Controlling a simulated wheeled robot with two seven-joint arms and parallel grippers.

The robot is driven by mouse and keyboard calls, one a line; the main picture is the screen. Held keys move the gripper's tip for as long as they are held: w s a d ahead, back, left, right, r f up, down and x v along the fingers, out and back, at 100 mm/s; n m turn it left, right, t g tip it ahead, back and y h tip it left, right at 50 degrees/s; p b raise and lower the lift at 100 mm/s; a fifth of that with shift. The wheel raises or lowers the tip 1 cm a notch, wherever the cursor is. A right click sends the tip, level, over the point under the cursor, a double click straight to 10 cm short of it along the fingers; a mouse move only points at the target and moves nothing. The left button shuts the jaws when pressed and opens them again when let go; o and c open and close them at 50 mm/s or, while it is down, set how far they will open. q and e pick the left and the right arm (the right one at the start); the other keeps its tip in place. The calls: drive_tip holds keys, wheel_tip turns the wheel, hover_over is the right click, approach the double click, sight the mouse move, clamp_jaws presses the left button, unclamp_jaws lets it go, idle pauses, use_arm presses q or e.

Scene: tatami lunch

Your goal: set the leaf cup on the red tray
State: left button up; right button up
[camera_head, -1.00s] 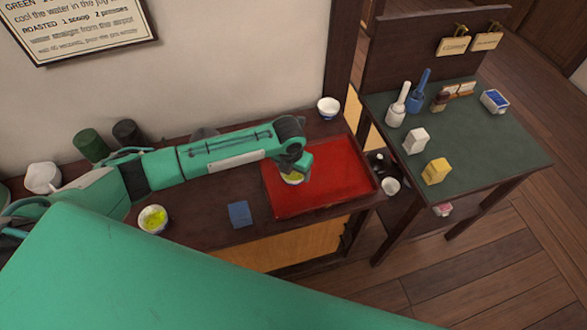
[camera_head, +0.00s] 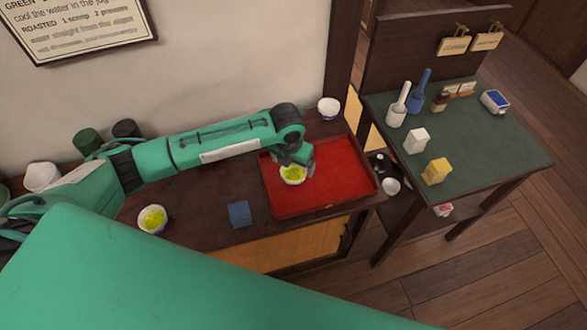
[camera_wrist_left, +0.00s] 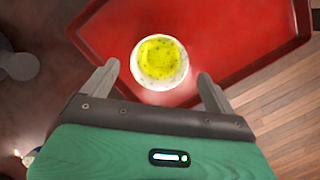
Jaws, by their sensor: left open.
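The red tray (camera_head: 335,188) lies on the dark wooden counter, and it also shows in the left wrist view (camera_wrist_left: 235,40). A small white cup (camera_head: 292,178) with yellow-green contents, which seems to be the leaf cup, stands upright on the tray's left part. In the left wrist view the cup (camera_wrist_left: 160,80) is just beyond and between my open fingertips. My left gripper (camera_head: 306,164) is open close above and behind the cup; in the wrist view both fingers (camera_wrist_left: 158,82) are apart from it. My right gripper is not in view.
A white bowl (camera_head: 328,107) stands behind the tray. A green-topped table (camera_head: 480,140) with several items is at the right.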

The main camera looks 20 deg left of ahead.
use_arm(q)
wheel_tip(320, 180, up, 7)
drive_tip(key=s, duration=0.1)
drive_tip(key=shift+r, duration=0.2)
drive_tip(key=shift+s+a, duration=0.1)
idle(0.4)
